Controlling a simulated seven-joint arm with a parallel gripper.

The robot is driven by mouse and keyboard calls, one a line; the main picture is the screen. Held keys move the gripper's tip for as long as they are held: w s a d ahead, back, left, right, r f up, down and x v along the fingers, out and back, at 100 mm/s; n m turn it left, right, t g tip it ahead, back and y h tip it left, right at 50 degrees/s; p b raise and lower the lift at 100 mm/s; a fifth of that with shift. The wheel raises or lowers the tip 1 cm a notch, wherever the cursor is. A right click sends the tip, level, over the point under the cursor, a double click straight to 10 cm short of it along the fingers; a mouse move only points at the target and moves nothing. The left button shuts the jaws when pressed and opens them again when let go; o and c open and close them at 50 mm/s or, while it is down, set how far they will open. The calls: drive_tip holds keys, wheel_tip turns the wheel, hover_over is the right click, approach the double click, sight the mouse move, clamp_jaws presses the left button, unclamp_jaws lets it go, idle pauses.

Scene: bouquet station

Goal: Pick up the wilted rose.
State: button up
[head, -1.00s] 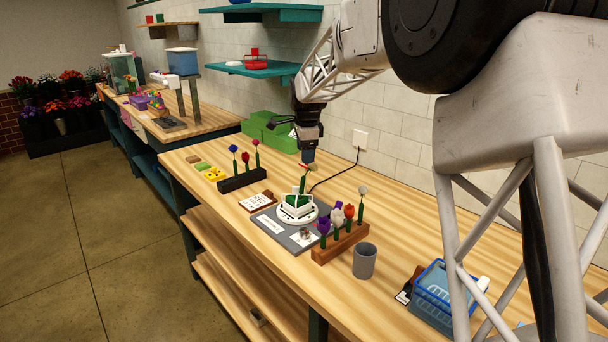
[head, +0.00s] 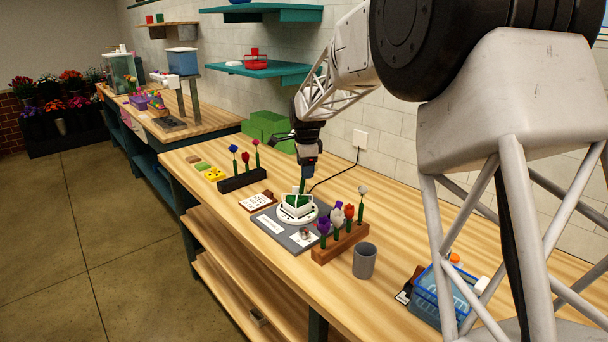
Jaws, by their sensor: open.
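A single flower stands upright in the green foam of a small white holder (head: 297,211) on a round white stand. Its green stem (head: 303,186) shows, but its head is hidden behind my gripper. I cannot tell for sure that this is the wilted rose. My gripper (head: 307,172) points down, open, right at the top of that stem. Its fingertips are too small and dark to show whether they surround the flower or touch it.
A grey mat (head: 271,226) lies under the stand. A brown wooden rack (head: 339,244) with several upright flowers is close on the right; a dark rack (head: 242,180) with 3 flowers is on the left. A grey cup (head: 364,261) and blue basket (head: 441,291) stand nearer.

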drive_tip(key=shift+f, duration=0.5)
drive_tip(key=c, duration=0.7)
